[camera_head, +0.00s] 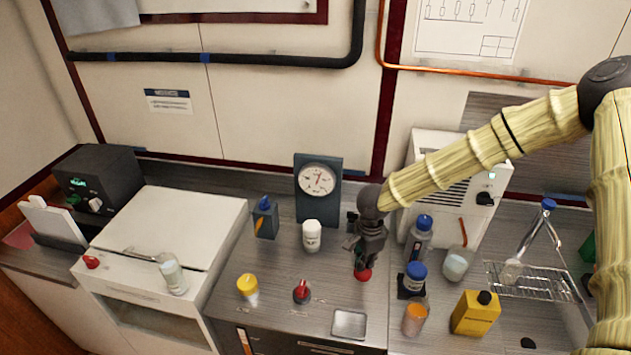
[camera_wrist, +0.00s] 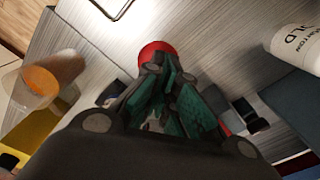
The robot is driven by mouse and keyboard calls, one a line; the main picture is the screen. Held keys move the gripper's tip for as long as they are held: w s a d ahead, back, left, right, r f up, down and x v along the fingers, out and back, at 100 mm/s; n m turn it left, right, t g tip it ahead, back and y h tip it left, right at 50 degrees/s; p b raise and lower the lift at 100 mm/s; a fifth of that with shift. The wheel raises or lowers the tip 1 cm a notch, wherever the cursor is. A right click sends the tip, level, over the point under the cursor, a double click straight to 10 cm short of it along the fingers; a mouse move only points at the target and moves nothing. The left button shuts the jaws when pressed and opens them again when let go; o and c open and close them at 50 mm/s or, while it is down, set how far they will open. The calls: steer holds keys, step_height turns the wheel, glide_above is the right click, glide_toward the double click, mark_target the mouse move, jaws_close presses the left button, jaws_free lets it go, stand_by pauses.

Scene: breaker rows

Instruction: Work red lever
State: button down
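A red rounded piece (camera_head: 363,274) sits on the grey bench at the middle, directly below my gripper (camera_head: 364,258). In the wrist view the red piece (camera_wrist: 156,49) shows just beyond my fingertips (camera_wrist: 170,74), which partly cover it. The fingers point down and their tips look close together; I cannot tell whether they grip anything. A patch of red also shows beside the right finger in the wrist view. A second red item, a small upright lever on a dark round base (camera_head: 302,291), stands to the left, apart from my gripper. I cannot tell which is the lever meant.
A white bottle (camera_head: 311,236) and a gauge (camera_head: 318,190) stand behind to the left. A blue-capped jar (camera_head: 414,279), orange cup (camera_head: 415,318) and yellow can (camera_head: 475,314) crowd the right. A metal tray (camera_head: 349,324) lies in front. A red knob (camera_head: 91,262) is on the white unit.

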steer(key=shift+r, duration=3.3)
steer(key=shift+f, duration=0.2)
steer(key=shift+f+b, duration=0.45)
steer(key=shift+f, duration=1.4)
steer(key=shift+r, duration=0.1)
steer(key=shift+r+p, duration=0.65)
steer(key=shift+r, duration=1.3)
steer(key=shift+r, duration=0.1)
